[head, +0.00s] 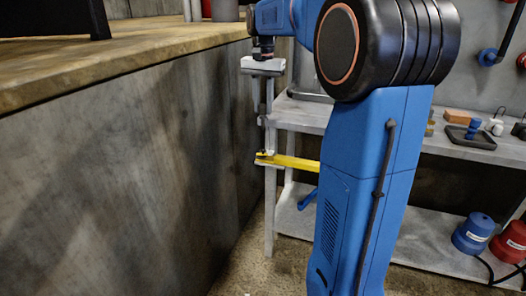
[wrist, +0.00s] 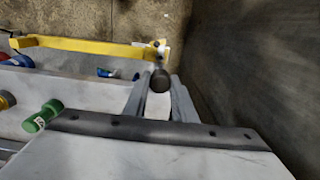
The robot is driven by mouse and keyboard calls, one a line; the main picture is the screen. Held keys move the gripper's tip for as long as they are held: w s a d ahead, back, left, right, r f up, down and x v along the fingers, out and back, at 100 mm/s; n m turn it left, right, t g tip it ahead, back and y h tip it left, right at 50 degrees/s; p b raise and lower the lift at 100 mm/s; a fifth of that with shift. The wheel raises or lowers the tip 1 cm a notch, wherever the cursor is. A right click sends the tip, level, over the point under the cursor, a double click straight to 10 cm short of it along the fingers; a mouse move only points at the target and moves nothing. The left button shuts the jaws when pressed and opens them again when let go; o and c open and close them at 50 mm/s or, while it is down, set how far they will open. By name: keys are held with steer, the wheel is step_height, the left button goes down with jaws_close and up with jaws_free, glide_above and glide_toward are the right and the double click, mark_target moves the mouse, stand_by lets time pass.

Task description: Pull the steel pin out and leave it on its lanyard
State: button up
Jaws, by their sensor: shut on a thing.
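My gripper (head: 263,112) points down at the left end of the yellow bar (head: 295,162). In the wrist view its two fingers (wrist: 159,84) close on a dark round knob (wrist: 160,80), which looks like the head of the steel pin. The pin's shaft is hidden below the knob in that view. The yellow bar (wrist: 85,44) runs across the top there, its end fitting (wrist: 160,45) beyond the knob. I cannot tell whether the pin is still seated in that fitting. I cannot make out the lanyard.
A concrete wall (head: 130,160) with a wooden top (head: 130,55) stands close on the left. A grey shelf (head: 325,117) behind carries a dark tray (head: 470,138) and small parts. Blue (head: 474,233) and red (head: 512,242) containers stand at lower right. A green cylinder (wrist: 42,116) lies beside my gripper's view.

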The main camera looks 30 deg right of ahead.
steer(key=shift+r, duration=1.6)
steer(key=shift+d, duration=0.1)
steer(key=w+d, duration=0.2)
steer(key=d, duration=1)
steer(key=shift+d, duration=0.25)
stand_by(2.3)
steer(key=shift+w+d, duration=0.1)
steer(key=shift+f, duration=0.4)
stand_by(0.5)
steer(key=o, duration=1.2)
steer(key=shift+c, duration=0.2)
